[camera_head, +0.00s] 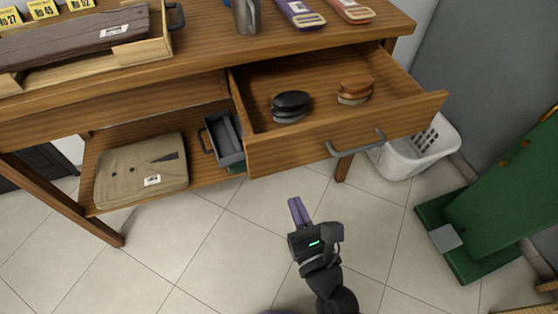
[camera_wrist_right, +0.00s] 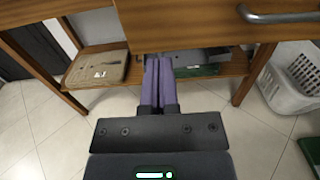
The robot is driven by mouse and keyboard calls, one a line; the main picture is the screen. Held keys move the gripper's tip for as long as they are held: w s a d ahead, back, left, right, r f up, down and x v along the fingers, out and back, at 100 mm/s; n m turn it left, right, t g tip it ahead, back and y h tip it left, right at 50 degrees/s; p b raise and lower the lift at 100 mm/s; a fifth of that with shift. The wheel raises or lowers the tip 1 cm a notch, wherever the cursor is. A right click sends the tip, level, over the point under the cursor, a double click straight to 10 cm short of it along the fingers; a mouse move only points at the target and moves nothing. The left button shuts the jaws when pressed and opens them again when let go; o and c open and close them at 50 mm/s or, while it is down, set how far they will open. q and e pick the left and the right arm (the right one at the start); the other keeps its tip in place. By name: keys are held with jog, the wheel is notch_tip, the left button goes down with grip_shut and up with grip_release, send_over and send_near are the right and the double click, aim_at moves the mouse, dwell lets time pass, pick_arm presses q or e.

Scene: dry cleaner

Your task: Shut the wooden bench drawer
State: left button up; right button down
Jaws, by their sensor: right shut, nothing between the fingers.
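The wooden bench drawer (camera_head: 345,133) is pulled far out from the bench (camera_head: 180,66). Its grey bar handle (camera_head: 356,146) is on the front panel. A black brush (camera_head: 290,105) and a brown brush (camera_head: 355,90) lie inside. My right gripper (camera_head: 298,210) is shut and empty, with purple fingers, in front of the drawer front and apart from it. In the right wrist view the shut fingers (camera_wrist_right: 158,82) point toward the bench's lower shelf, and the handle (camera_wrist_right: 280,16) is at the upper right. My left gripper is not in view.
A folded tan garment (camera_head: 142,170) and a grey bin (camera_head: 223,140) are on the lower shelf. A white basket (camera_head: 420,148) stands right of the drawer, near a green object (camera_head: 505,200). The tiled floor before the bench is clear.

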aim_at(276, 157)
jog(key=x, duration=0.9)
jog(key=shift+w+f+b, duration=0.1)
jog(key=shift+w+b, duration=0.1)
jog(key=shift+b, duration=0.15)
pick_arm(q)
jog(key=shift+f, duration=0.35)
pick_arm(e)
jog(key=shift+a, duration=0.1)
